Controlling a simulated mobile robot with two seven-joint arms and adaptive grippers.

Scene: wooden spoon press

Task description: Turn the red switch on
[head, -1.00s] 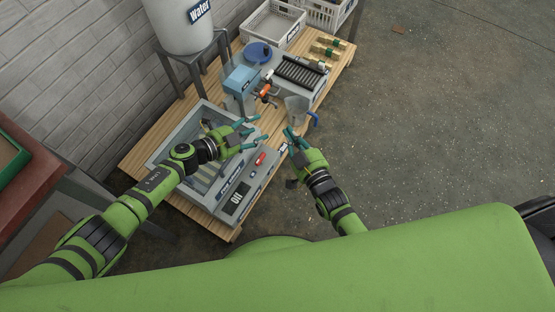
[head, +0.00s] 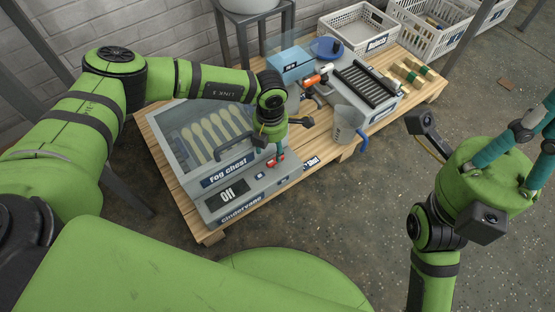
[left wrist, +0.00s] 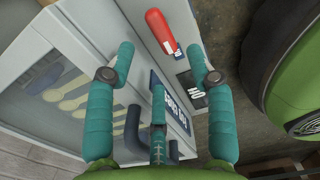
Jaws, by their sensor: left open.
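The red switch (head: 278,161) sits on the grey front panel of the fog chest (head: 190,170), whose display (head: 227,194) reads "Off". My left gripper (head: 276,148) hangs just above the switch in the head view, pointing down. In the left wrist view the red switch (left wrist: 160,30) lies just beyond and between the open teal fingertips (left wrist: 161,50). Nothing is between the fingers, and I cannot tell whether any finger touches the switch. My right gripper (head: 535,140) is raised at the right edge, with its fingers apart and empty.
A clear jug with a blue handle (head: 347,124) stands right of the left gripper.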

